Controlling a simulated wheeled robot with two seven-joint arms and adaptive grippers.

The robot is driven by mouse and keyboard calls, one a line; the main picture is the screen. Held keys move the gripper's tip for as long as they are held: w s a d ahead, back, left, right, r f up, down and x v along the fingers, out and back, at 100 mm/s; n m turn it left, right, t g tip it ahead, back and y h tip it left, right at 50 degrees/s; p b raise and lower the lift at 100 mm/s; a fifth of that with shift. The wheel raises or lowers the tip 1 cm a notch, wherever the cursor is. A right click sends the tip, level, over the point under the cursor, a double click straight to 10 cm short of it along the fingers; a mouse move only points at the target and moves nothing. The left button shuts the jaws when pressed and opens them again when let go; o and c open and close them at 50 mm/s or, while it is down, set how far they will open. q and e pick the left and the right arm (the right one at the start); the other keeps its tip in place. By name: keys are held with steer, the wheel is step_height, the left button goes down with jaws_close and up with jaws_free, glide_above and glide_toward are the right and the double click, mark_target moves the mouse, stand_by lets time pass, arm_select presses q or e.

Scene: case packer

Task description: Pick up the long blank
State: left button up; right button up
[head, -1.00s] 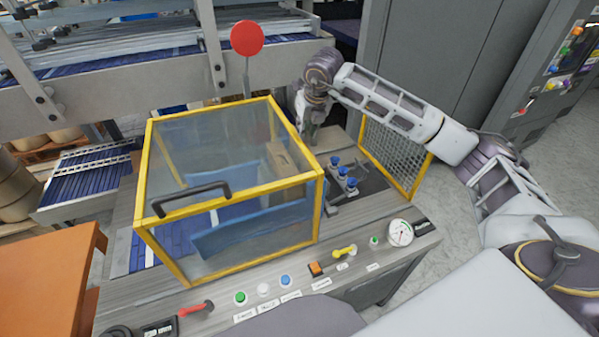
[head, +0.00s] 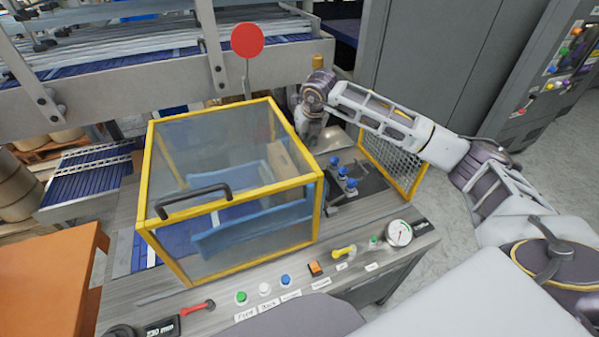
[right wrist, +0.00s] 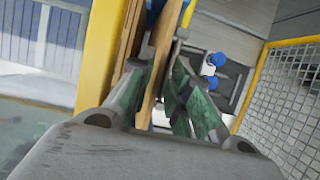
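The blank shows in the right wrist view as a thin brown board (right wrist: 160,70) on edge between the fingers of my right gripper (right wrist: 158,88). The fingers, with green pads, stand on both sides of it. A bright gap shows between the board and the right-hand finger, so the gripper looks open around it. In the head view my right gripper (head: 310,130) is at the far right corner of the yellow-framed guard, its fingertips mostly hidden. A brown board (head: 284,158) shows through the clear guard there. I cannot tell its length. My left gripper is out of view.
The clear guard (head: 235,190) with yellow edges and a black handle covers blue parts. Blue knobs (head: 345,175) stand close to its right, and a yellow-framed mesh panel (head: 390,165) stands beyond. Buttons and a gauge (head: 398,233) line the front edge. An orange block (head: 50,265) is at left.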

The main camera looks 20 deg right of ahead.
steer(key=shift+w+f, duration=0.25)
steer(key=shift+f, duration=0.4)
steer(key=shift+f, duration=0.15)
stand_by(0.5)
steer(key=shift+f+b, duration=0.1)
steer(key=shift+b, duration=0.25)
stand_by(0.3)
jaws_close()
stand_by(0.4)
